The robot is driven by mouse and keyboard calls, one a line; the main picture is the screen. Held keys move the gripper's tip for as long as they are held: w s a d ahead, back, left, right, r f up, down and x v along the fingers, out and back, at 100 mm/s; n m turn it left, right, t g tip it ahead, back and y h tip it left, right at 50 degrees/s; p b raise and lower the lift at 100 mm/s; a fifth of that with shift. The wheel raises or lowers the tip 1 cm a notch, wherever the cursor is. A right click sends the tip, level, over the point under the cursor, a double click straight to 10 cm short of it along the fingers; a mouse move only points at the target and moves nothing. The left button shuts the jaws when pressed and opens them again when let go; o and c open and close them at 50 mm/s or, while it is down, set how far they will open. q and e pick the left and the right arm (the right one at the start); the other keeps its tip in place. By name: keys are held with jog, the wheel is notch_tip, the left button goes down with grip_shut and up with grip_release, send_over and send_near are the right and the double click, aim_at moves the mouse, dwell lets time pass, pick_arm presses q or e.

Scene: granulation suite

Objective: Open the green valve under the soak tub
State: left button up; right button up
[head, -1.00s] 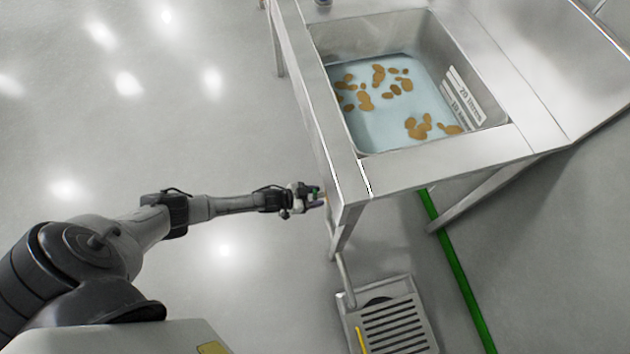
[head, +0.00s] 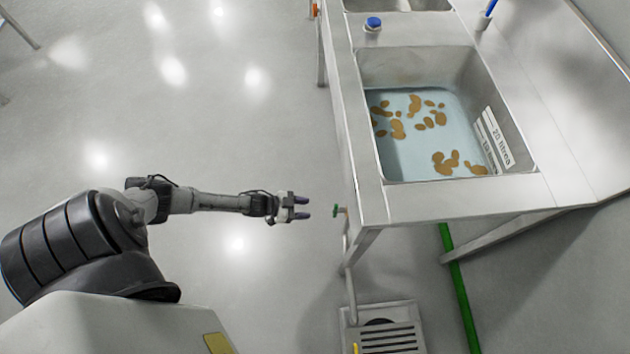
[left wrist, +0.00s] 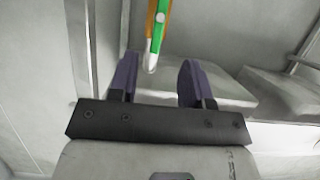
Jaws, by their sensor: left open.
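The green valve (head: 337,210) sticks out at the front left edge of the soak tub (head: 425,190), on a pipe below the steel bench. In the left wrist view its green handle (left wrist: 157,38) lies alongside an orange part, beyond my fingers. Whether it stands open or closed I cannot tell. My left gripper (head: 306,208) is open and empty, pointing at the valve with a small gap between. It also shows in the left wrist view (left wrist: 157,80), its two dark fingers apart. The tub holds pale liquid with several brown pieces. My right gripper is not in view.
A pipe (head: 351,285) runs down to a slatted floor drain (head: 390,338). A green bar (head: 459,290) lies along the floor under the bench. A blue-capped bottle (head: 373,27) stands behind the tub. The floor left of the bench is clear.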

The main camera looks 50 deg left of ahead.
pick_arm(q)
jog(key=shift+v, duration=0.8)
jog(key=s+a+f+m+g+y, duration=0.1)
jog(key=s+a+f+g+y, duration=0.15)
jog(key=a+f+y, duration=0.2)
jog(key=w+d+r+g+y+p, duration=0.1)
jog(key=d+r+g+y, duration=0.15)
jog(key=d+r, duration=0.4)
jog(key=w+d+r+g+y, duration=0.1)
jog(key=d+r+g+y, duration=0.15)
jog(key=r, duration=0.65)
jog(key=s+d+r+n+t+h+p, duration=0.1)
jog(key=s+d+r+n, duration=0.15)
jog(key=r, duration=0.45)
jog(key=s+d+r+n+h+p, duration=0.1)
jog(key=s+d+r, duration=0.25)
jog(key=r, duration=0.35)
jog(key=s+d+n+g+p, duration=0.1)
jog(key=s+d+n+p, duration=0.1)
jog(key=s, duration=0.3)
notch_tip(320, 180, up, 37)
jog(key=s+p, duration=0.1)
jog(key=p, duration=3.7)
jog(key=shift+r, duration=0.25)
